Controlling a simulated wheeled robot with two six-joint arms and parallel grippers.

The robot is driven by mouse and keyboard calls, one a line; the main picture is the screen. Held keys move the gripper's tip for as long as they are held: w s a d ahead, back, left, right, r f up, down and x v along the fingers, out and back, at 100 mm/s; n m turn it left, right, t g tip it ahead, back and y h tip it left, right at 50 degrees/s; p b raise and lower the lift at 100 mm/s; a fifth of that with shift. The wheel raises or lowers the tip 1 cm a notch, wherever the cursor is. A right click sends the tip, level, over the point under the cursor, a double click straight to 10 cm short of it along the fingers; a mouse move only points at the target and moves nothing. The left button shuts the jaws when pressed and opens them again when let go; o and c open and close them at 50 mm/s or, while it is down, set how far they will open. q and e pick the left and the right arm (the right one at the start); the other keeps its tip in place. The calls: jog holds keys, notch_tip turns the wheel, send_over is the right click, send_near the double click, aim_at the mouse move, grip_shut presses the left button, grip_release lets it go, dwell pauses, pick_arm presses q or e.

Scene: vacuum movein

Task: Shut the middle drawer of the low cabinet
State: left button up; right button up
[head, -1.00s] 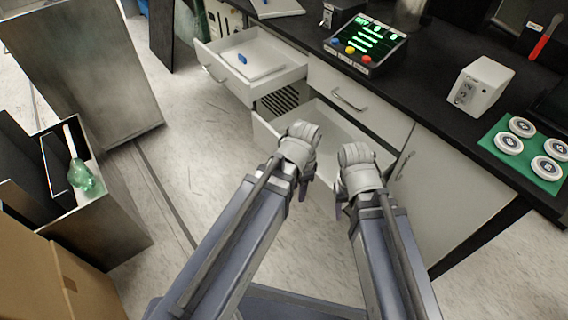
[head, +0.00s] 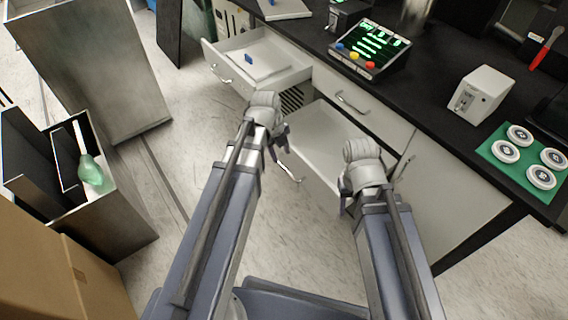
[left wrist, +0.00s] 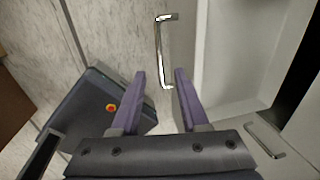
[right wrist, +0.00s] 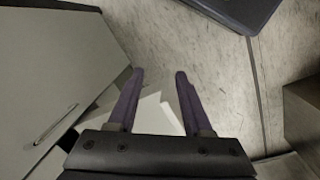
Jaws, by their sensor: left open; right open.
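The low cabinet (head: 455,190) is pale, with a black top. A white, empty-looking drawer (head: 318,130) stands pulled out below the top row; I take it as the middle drawer. Its bar handle (head: 290,174) shows on its front, and also in the left wrist view (left wrist: 159,55). My left gripper (head: 280,142) is open and empty, over the drawer's front left part. In the left wrist view its fingers (left wrist: 162,85) point toward the handle, with no visible grip on it. My right gripper (head: 346,195) is open and empty at the drawer's right side.
An upper left drawer (head: 292,78) is also out, with a small blue item (head: 249,57) inside. A shut drawer (head: 360,100) is to its right. A metal bin with a green bottle (head: 92,172) stands left. Floor (head: 205,140) between is clear.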

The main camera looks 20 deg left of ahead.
aim_at(285, 168)
pick_arm(q)
jog(key=shift+f, duration=0.15)
jog(key=f+b, duration=0.5)
jog(key=w+d+f+b, duration=0.1)
jog(key=f+b, duration=0.1)
jog(key=shift+w+f+b, duration=0.1)
jog(key=shift+f+b, duration=0.15)
jog(key=shift+b, duration=0.15)
jog(key=shift+c, duration=0.2)
grip_shut()
dwell(1.1)
